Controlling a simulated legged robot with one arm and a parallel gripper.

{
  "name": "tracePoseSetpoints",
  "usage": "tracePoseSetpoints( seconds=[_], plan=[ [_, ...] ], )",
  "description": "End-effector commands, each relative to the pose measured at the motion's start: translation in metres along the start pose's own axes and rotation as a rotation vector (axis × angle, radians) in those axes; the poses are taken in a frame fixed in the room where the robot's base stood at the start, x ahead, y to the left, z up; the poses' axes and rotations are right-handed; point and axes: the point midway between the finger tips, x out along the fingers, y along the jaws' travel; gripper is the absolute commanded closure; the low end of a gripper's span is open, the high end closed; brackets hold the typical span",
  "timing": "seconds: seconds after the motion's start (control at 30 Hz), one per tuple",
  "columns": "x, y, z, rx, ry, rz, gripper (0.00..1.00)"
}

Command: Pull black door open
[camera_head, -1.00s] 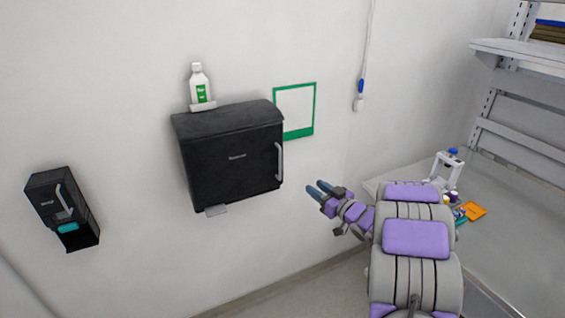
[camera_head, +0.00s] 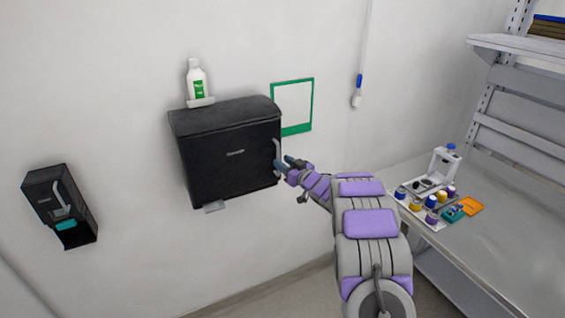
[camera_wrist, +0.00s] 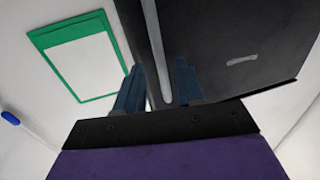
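The black door (camera_head: 235,160) is the front of a black wall-mounted box and looks closed. Its light grey vertical handle (camera_head: 277,157) is at the door's right side. My gripper (camera_head: 284,163) is at the handle, with its blue fingers pointing at the door's right edge. In the wrist view the gripper (camera_wrist: 160,88) is open, with one finger on each side of the handle (camera_wrist: 156,50). A gap shows between handle and right finger; I cannot tell whether the left finger touches. The door (camera_wrist: 235,50) fills the upper right there.
A white bottle (camera_head: 197,80) stands on a small wall holder above the box. A green-framed sheet (camera_head: 293,105) is on the wall right of it. A black dispenser (camera_head: 61,207) hangs at left. A grey bench (camera_head: 480,235) with several small jars is at right.

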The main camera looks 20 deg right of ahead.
Motion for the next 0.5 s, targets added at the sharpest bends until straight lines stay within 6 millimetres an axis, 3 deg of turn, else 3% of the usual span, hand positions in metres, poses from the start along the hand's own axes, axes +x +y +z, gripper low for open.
tracePoseSetpoints(
  seconds=[0.2, 0.5],
  plan=[
    [0.0108, 0.0002, -0.0015, -0.002, 0.001, 0.001, 0.62],
    [0.0115, 0.0001, -0.0014, -0.001, 0.001, 0.001, 0.65]
  ],
)
